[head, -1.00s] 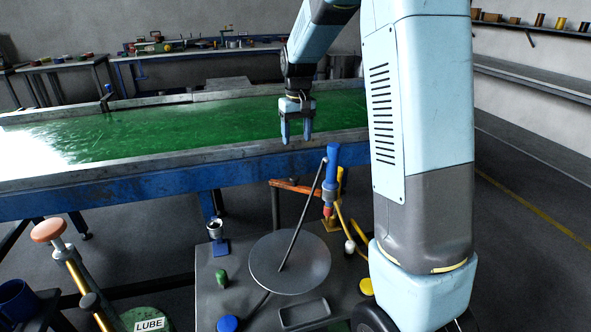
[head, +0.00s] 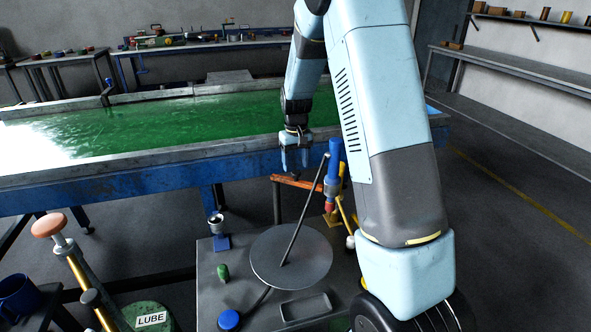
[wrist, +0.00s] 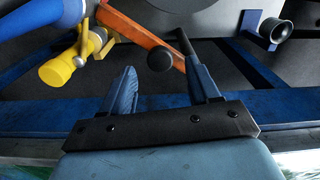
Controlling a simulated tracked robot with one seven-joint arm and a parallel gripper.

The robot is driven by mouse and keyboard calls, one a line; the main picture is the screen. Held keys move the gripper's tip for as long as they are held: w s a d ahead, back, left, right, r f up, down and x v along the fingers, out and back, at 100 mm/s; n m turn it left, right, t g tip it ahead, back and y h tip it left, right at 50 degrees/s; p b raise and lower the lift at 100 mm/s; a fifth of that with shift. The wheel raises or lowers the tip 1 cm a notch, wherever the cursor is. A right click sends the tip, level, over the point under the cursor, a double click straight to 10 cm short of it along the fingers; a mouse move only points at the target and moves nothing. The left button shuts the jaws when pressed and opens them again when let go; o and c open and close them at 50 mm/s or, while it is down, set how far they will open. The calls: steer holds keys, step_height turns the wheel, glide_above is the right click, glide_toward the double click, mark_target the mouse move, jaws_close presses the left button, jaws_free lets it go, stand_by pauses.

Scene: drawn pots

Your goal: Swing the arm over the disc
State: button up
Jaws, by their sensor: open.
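The disc (head: 306,264) is a flat grey round plate on a small dark table, with a thin dark rod rising at a tilt from near its middle. My gripper (head: 294,168) is open and empty. In the head view it hangs fingers down in front of the blue bench edge, above and behind the disc, close to the rod's top. In the wrist view my gripper (wrist: 160,95) shows two spread blue fingers, with the rod's round dark knob (wrist: 159,60) seen between and beyond them. Whether the knob touches a finger cannot be told.
A blue upright tool (head: 334,172) with yellow parts stands right of the rod. A small metal cup (head: 216,224) on a blue base, a green knob (head: 223,272), a blue cap (head: 229,320) and a shallow tray (head: 306,306) surround the disc. The long green-topped bench (head: 150,130) lies behind.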

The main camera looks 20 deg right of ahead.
steer(key=shift+f, duration=1.45)
steer(key=shift+c, duration=0.4)
jaws_close()
